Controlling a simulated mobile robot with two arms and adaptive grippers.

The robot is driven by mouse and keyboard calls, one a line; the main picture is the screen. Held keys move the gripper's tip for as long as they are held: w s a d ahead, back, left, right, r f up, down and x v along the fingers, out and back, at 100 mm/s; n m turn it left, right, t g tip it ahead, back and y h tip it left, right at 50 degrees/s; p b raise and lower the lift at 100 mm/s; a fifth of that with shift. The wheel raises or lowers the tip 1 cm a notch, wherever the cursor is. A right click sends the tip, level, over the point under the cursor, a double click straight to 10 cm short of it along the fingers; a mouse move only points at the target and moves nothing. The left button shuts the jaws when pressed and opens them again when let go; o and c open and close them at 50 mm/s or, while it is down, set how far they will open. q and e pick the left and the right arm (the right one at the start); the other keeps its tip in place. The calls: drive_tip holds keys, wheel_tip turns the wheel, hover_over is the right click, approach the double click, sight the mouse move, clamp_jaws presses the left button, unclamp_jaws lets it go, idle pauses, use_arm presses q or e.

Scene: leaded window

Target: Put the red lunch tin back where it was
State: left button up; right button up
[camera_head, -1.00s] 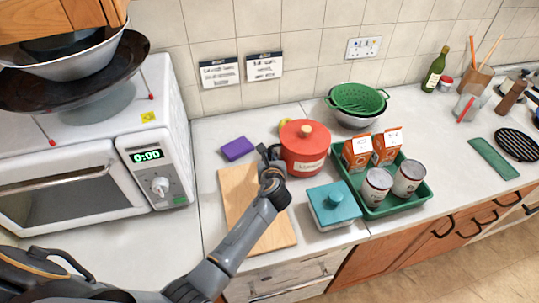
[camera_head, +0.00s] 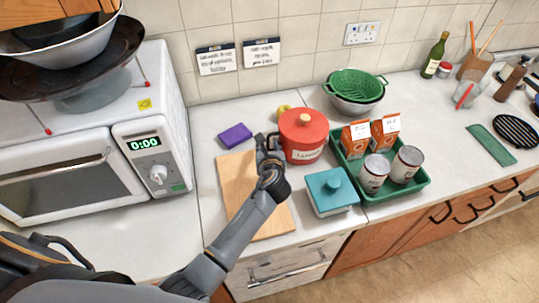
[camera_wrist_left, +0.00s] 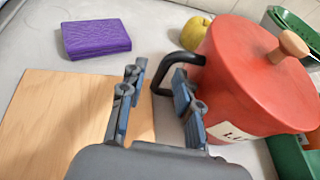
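The red lunch tin (camera_head: 303,137), a round pot with a lid, wooden knob, dark side handle and white label, stands upright on the counter. It is right of the wooden board (camera_head: 240,180). My left gripper (camera_head: 267,143) is at the tin's left side, over the board's edge. In the left wrist view the red tin (camera_wrist_left: 250,85) fills the right side. There my left gripper (camera_wrist_left: 160,95) has its fingers apart, with the outer bar of the tin's handle (camera_wrist_left: 160,75) showing in the gap. I cannot tell whether they touch it. My right gripper is not in view.
A teal box (camera_head: 331,192) and a green tray (camera_head: 412,190) with cartons and cans stand close right of the tin. A purple block (camera_head: 235,135) lies behind the board; a yellow fruit (camera_wrist_left: 196,32) is behind the tin. The microwave (camera_head: 70,180) is at left.

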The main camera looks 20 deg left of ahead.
use_arm(q)
drive_tip(key=v, duration=0.9)
drive_tip(key=shift+s+d+r+b, duration=0.1)
drive_tip(key=shift+s+b, duration=0.05)
drive_tip(key=shift+b, duration=0.25)
drive_tip(key=shift+s+r, duration=0.15)
drive_tip(key=shift+s, duration=0.1)
